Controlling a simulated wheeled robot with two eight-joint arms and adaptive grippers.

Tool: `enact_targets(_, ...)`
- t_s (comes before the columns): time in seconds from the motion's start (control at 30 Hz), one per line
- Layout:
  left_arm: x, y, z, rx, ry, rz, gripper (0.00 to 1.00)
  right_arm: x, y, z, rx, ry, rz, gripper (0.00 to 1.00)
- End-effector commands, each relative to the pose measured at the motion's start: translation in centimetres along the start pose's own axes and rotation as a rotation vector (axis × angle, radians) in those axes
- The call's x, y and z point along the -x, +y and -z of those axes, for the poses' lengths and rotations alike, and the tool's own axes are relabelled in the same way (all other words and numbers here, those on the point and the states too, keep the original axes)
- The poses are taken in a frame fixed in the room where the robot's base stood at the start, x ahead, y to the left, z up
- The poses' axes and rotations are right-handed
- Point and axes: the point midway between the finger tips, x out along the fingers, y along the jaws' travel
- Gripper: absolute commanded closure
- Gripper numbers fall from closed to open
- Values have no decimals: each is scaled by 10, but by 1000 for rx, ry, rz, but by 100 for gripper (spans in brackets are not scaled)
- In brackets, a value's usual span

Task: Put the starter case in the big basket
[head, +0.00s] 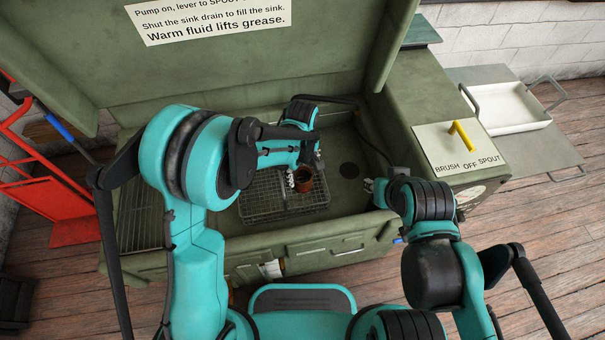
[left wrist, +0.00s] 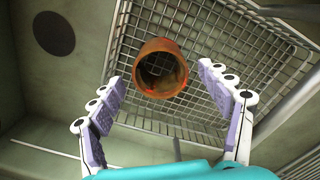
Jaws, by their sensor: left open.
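The starter case is a rusty brown, open-ended cylinder (head: 304,183). It appears to stand inside the wire-mesh big basket (head: 262,212) in the sink. In the left wrist view the case (left wrist: 160,52) shows nearly end-on, with the basket mesh (left wrist: 200,30) around and under it. My left gripper (head: 305,172) is just above the case. In the left wrist view its fingers (left wrist: 162,82) are spread wide, apart from the case, with nothing between the pads. My right gripper (head: 372,188) is at the sink's right side; its fingers are too small to read.
The green sink (head: 345,215) has a dark drain (head: 349,170) right of the basket. A ribbed rack (head: 140,215) lies at its left. A yellow lever (head: 461,133) sits on a white plate at right. A white tray (head: 510,105) stands farther right.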

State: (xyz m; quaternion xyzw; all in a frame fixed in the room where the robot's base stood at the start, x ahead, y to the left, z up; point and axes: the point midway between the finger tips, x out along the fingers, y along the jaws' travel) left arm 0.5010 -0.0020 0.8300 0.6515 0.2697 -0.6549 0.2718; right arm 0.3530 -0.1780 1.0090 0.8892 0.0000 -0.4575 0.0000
Motion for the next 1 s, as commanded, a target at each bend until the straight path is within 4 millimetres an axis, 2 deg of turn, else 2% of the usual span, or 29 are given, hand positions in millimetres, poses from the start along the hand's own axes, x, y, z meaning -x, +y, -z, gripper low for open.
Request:
enact_targets(0.03,17,0,0,0,0,0,22,7,0,5,0,0,0,70)
enact_targets(0.1,33,-1,0,0,0,0,22,11,0,8,0,0,0,70)
enact_targets(0.3,70,0,0,0,0,1,22,20,0,15,0,0,0,70)
enact_targets(0.43,82,0,0,0,0,1,22,23,0,16,0,0,0,70)
enact_targets(0.73,93,-5,2,-14,5,-11,22,23,0,17,0,0,0,70)
enact_targets(0.87,120,-27,12,-82,34,-60,22,23,0,17,0,0,0,70)
enact_targets(1.0,162,-72,24,-224,113,-146,22,23,0,17,0,0,0,70)
